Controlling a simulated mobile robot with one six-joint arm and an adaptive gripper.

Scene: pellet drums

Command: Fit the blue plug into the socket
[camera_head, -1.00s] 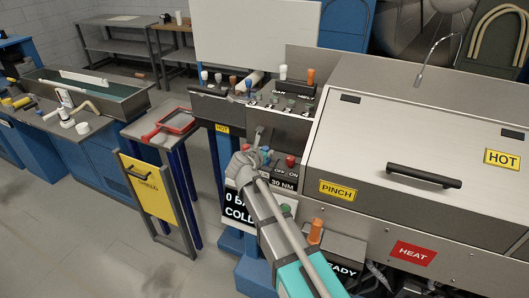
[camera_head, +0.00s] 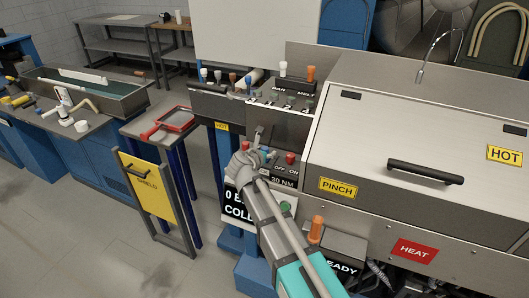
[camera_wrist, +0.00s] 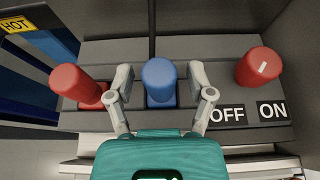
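A blue cylinder (camera_wrist: 158,84), seemingly the blue plug, stands on a dark grey panel in the wrist view. My gripper (camera_wrist: 160,84) has one finger on each side of it. The fingers are apart, with a visible gap on both sides of the plug, and do not appear to touch it. In the head view my gripper (camera_head: 244,160) is at the front of the machine, low by the panel, and mostly hides the plug. I cannot tell which opening is the socket.
Red knobs stand left (camera_wrist: 78,86) and right (camera_wrist: 259,66) of the plug, the right one near OFF and ON labels. A raised panel with levers (camera_head: 283,98) stands behind. The metal hood (camera_head: 410,130) fills the right. Floor is free at the lower left.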

